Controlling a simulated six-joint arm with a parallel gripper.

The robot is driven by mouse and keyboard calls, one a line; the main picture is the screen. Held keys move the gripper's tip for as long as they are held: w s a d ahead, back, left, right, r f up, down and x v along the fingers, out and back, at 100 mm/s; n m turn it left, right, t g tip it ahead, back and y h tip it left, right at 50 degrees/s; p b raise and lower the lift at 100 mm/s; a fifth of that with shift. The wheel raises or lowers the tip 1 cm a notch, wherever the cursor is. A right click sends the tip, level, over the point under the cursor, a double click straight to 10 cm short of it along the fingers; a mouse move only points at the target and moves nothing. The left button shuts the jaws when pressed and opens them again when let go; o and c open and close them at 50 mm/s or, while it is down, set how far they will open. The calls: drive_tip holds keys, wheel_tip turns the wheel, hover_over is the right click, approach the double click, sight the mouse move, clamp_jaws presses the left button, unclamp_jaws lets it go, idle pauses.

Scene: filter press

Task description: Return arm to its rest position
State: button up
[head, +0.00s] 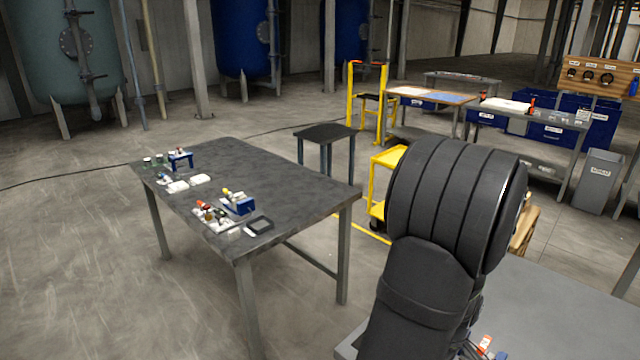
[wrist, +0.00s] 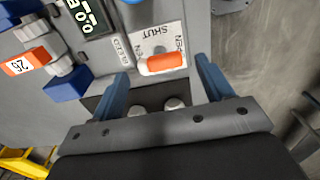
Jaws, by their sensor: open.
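In the wrist view my gripper (wrist: 162,72) is open, with its two blue fingers apart and nothing held. An orange handle (wrist: 163,63) on a white plate (wrist: 172,38) marked "SHUT" appears between and just beyond the fingertips, and I see no finger touching it. How far it is from them is hard to tell. In the head view my dark arm (head: 440,210) is bent up in the right foreground and hides my gripper.
In the head view a dark table (head: 285,185) with small parts stands left of my arm. A yellow cart (head: 385,170) stands behind the arm. Open floor lies left.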

drive_tip(key=shift+f, duration=0.9)
drive_tip(key=shift+r, duration=0.1)
wheel_tip(320, 180, up, 17)
wheel_tip(320, 180, down, 17)
drive_tip(key=shift+f, duration=0.2)
drive_tip(key=m, duration=0.3)
drive_tip(key=shift+r, duration=0.1)
drive_tip(key=m, duration=0.9)
drive_tip(key=shift+m, duration=2.3)
